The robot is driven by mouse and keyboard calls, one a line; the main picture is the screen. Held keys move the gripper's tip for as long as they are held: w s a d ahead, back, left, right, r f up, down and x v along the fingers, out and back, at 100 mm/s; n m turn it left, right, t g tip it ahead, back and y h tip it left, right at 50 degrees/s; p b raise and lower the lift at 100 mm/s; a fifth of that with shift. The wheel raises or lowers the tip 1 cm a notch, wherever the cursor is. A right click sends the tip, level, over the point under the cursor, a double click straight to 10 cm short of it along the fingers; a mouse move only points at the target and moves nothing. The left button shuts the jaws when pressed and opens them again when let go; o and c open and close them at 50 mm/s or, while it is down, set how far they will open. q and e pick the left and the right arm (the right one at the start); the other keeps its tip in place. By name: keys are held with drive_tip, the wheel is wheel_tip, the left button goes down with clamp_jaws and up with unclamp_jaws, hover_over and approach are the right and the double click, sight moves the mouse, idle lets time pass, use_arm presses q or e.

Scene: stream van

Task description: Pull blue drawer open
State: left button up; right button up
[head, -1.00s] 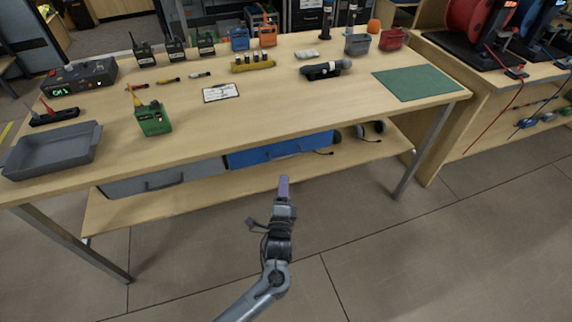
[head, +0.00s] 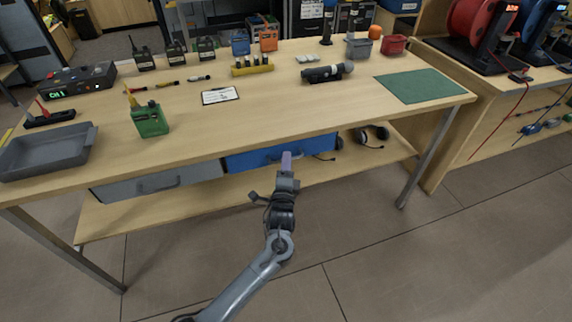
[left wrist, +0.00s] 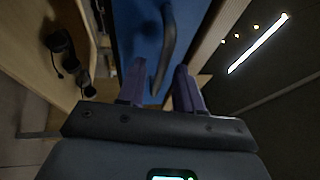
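The blue drawer (head: 246,161) hangs under the front edge of the workbench and appears closed. In the left wrist view the blue drawer front (left wrist: 133,30) fills the upper middle, with its dark curved handle (left wrist: 167,45) ahead of the fingers. My left gripper (head: 286,157) points at the drawer front and covers part of the handle in the head view. In the left wrist view the left gripper (left wrist: 159,68) is open, its two purple fingers apart, with the handle lying toward the right finger. I cannot tell whether they touch. My right gripper is not in view.
A grey drawer (head: 130,186) hangs left of the blue one. A lower shelf (head: 345,163) runs beneath, with headphones (head: 372,135) at its right. The workbench top (head: 290,100) carries radios, a grey tray (head: 45,152) and a green mat (head: 418,85). The floor in front is clear.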

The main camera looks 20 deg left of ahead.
use_arm(q)
clamp_jaws()
idle(1.4)
